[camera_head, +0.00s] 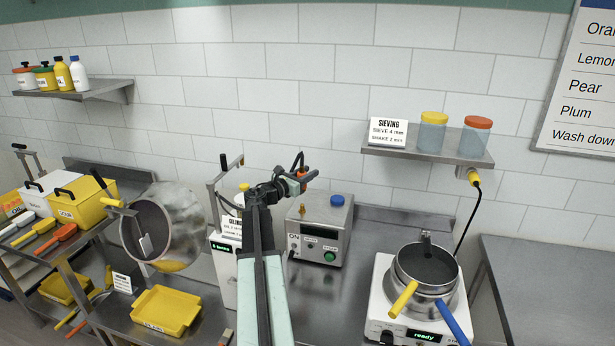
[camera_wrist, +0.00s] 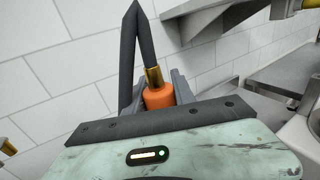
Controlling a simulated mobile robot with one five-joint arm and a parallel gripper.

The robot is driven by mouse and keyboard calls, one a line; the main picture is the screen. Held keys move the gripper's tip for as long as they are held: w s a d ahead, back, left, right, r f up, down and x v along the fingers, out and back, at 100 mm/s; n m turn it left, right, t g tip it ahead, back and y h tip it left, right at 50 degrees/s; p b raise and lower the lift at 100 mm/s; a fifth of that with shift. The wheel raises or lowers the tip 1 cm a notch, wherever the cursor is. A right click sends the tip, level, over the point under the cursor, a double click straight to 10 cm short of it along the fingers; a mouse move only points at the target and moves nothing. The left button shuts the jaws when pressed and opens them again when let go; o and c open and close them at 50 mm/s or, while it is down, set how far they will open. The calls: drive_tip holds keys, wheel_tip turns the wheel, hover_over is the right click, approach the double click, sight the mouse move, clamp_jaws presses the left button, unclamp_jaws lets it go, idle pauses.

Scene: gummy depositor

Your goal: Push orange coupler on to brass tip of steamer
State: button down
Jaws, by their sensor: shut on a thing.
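My gripper (camera_head: 296,182) is raised in front of the tiled wall, above a steel box (camera_head: 321,230). In the wrist view its grey fingers are shut on the orange coupler (camera_wrist: 158,97), one on each side. A brass-coloured sleeve (camera_wrist: 153,76) joins the coupler to a black hose (camera_wrist: 143,35), which bends sharply over above it. The coupler shows small in the head view (camera_head: 304,174). The steel box has a blue knob on top, a green button and a small display; I cannot tell whether it is the steamer.
A wall shelf (camera_head: 398,149) holds two jars and a sieving sign. A yellow plug (camera_head: 474,177) with a black cord hangs beneath it. A steel drum (camera_head: 178,222) and yellow tray (camera_head: 166,311) are left.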

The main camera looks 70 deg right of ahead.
drive_tip(key=shift+w+d+f+n+t, duration=0.15)
drive_tip(key=shift+w+d+t, duration=0.1)
drive_tip(key=shift+d, duration=0.25)
drive_tip(key=shift+w+d+n+t, duration=0.15)
drive_tip(key=shift+d+t, duration=0.1)
drive_tip(key=shift+d, duration=0.2)
wheel_tip(320, 180, down, 6)
drive_tip(key=b, duration=0.6)
drive_tip(key=shift+f, duration=0.15)
drive_tip(key=shift+f+b, duration=1.55)
drive_tip(key=shift+b, duration=0.15)
drive_tip(key=shift+r, duration=0.1)
